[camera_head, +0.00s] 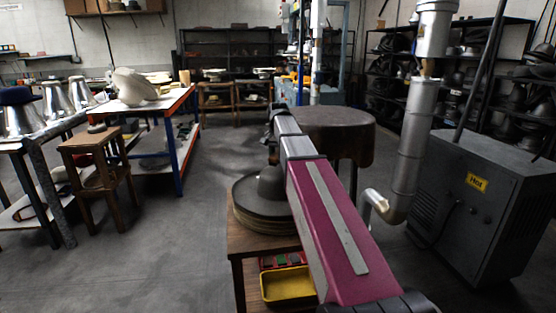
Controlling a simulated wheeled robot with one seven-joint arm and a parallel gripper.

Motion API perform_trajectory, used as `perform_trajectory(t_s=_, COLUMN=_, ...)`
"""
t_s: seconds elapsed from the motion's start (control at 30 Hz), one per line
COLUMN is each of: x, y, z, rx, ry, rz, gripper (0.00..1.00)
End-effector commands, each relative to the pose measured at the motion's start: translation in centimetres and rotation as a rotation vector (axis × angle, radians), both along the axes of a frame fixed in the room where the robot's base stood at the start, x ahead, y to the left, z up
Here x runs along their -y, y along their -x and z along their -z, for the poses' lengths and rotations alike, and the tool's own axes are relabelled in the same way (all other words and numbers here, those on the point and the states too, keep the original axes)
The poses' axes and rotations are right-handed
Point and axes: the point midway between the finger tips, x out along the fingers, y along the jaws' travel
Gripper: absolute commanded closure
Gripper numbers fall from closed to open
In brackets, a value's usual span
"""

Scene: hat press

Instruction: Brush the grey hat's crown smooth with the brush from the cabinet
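A dark grey hat (268,190) with a rounded crown and wide brim sits on a stack of brims on a small wooden table (238,242), just left of my arm. My arm, with a magenta link, reaches from the bottom right towards the middle and hides the hat's right side. My gripper (273,122) seems to be at the arm's far end, small and dark, beyond the hat; its fingers cannot be made out. I cannot identify a brush. A grey cabinet-like machine (480,205) with a yellow "Hot" label stands at the right.
A round brown block (340,128) stands behind my arm. A yellow bin (287,286) is below the hat's table. A metal pipe (403,150) rises at the right. A wooden stool (97,142) and workbenches are left. The grey floor at centre left is clear.

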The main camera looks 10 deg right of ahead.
Motion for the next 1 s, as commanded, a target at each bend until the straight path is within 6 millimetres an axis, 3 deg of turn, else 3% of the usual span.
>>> perform_trajectory(t_s=0.53, x=0.0, y=0.0, z=-3.7, rx=0.0, ry=0.0, rz=0.0, gripper=0.77)
perform_trajectory(t_s=1.0, x=0.0, y=0.0, z=-4.1, rx=0.0, ry=0.0, rz=0.0, gripper=0.77)
